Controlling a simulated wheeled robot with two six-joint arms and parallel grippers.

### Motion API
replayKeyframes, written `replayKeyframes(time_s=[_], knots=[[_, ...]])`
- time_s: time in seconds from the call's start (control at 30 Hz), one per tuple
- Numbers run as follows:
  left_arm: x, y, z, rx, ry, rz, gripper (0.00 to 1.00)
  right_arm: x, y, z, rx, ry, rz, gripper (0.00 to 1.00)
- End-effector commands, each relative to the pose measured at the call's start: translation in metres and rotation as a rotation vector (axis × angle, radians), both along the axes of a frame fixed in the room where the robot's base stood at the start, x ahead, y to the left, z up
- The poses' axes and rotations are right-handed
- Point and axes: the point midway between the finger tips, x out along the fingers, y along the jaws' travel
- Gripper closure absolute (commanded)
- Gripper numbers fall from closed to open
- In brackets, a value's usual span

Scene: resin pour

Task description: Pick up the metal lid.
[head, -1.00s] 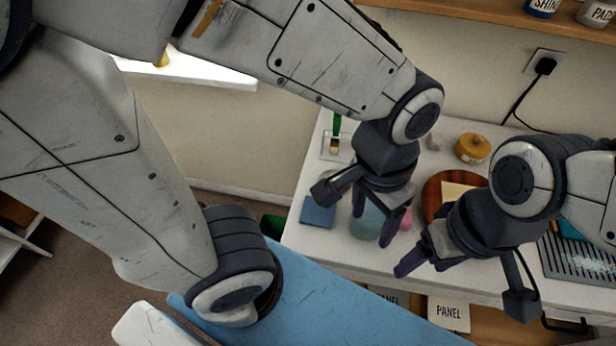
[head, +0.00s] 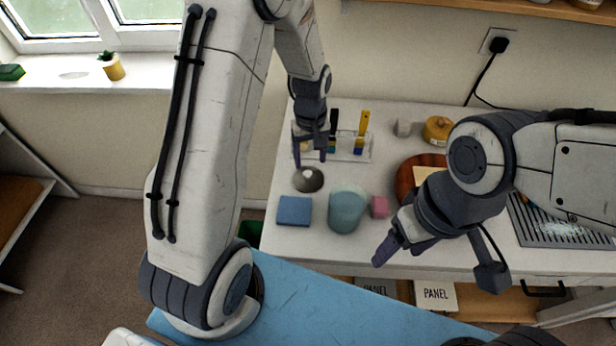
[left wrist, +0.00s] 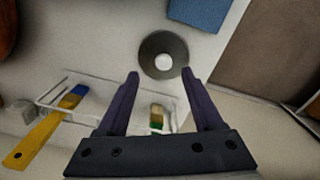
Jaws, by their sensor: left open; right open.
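The metal lid (head: 308,180) is a dark grey disc with a pale knob, lying on the white table near its left side. In the left wrist view the lid (left wrist: 163,57) is just beyond the fingertips, roughly centred between them. My left gripper (head: 310,163) is open and empty, pointing down just behind the lid; it also shows in the left wrist view (left wrist: 162,80). I see no contact between its fingers and the lid. My right gripper (head: 400,250) is open and empty, over the table's front edge, right of the lid.
A yellow jar (head: 437,130) and a red-brown round board (head: 405,180) are further right.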

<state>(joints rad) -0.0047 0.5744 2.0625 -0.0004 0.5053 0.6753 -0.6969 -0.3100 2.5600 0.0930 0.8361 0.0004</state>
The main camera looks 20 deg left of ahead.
Motion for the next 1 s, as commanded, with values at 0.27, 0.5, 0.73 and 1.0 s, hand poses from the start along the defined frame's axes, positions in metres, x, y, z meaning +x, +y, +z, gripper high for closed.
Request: replayKeyframes(time_s=[0.27,0.5,0.73,1.0], knots=[[-0.004,0.006,-0.029,-0.001,0.006,0.0,0.32,0.0,0.0,0.016,0.0,0.0,-0.001,0.31],[-0.003,0.006,-0.052,-0.001,0.001,-0.002,0.32,0.0,0.0,0.018,0.0,0.0,-0.001,0.31],[-0.002,0.006,-0.053,0.0,-0.001,-0.002,0.36,0.0,0.0,0.018,0.0,0.0,-0.001,0.31],[-0.002,0.006,-0.053,0.0,-0.001,-0.002,1.0,0.0,0.0,0.018,0.0,0.0,-0.001,0.31]])
